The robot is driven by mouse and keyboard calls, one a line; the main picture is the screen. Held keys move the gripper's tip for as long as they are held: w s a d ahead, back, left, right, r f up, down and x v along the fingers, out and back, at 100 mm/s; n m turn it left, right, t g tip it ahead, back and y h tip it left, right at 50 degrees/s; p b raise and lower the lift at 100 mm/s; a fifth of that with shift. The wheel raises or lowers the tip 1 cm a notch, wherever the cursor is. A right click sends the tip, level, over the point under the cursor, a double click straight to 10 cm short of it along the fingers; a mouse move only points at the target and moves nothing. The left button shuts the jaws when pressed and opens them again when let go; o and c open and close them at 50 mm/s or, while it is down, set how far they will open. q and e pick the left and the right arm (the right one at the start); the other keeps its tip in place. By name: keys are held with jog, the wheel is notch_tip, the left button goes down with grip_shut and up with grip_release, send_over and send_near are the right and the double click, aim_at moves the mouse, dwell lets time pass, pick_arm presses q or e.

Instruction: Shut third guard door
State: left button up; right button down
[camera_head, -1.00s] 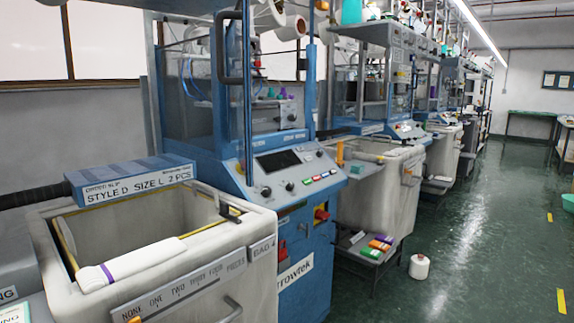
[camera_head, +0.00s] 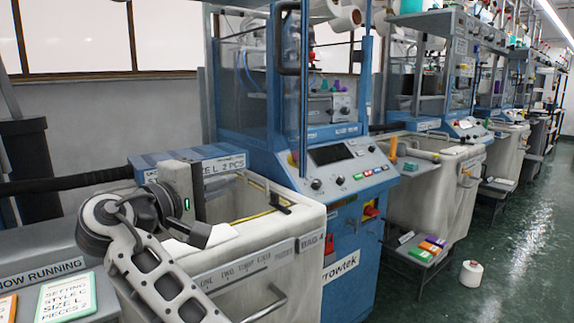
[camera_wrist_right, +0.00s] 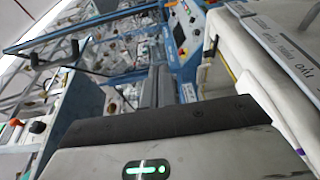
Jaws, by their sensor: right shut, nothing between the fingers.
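The nearest blue machine has a guard door (camera_head: 304,110) with a blue frame and a clear panel. A dark bar handle (camera_head: 279,45) is on it. The door seems to stand out from the machine front, but I cannot tell how far. My right gripper (camera_head: 198,190) is over the near grey bin, left of and below the door, apart from it. Its shut, empty fingers (camera_wrist_right: 157,88) show in the right wrist view, with a blue bar (camera_wrist_right: 60,35) and a dark handle beyond them. My left gripper is not in view.
The near bin (camera_head: 305,258) labelled BAG 4 and a blue style box (camera_head: 150,160) lie below the door. A control panel (camera_head: 345,170) juts out to the right.

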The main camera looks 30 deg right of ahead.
notch_tip(320, 180, up, 3)
jog(key=s+m+g, duration=0.1)
jog(key=p, duration=0.2)
send_near(301, 151)
jog(key=w+d, duration=0.2)
jog(key=w, duration=0.2)
jog(key=d, duration=0.2)
jog(key=s, duration=0.1)
jog(key=shift+s+d+f+h, duration=0.15)
jog(key=shift+d+f+h, duration=0.2)
jog(key=shift+d+h, duration=0.05)
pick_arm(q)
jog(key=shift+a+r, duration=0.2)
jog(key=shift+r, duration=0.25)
pick_arm(e)
jog(key=shift+s+d, duration=0.2)
jog(key=shift+d, duration=0.2)
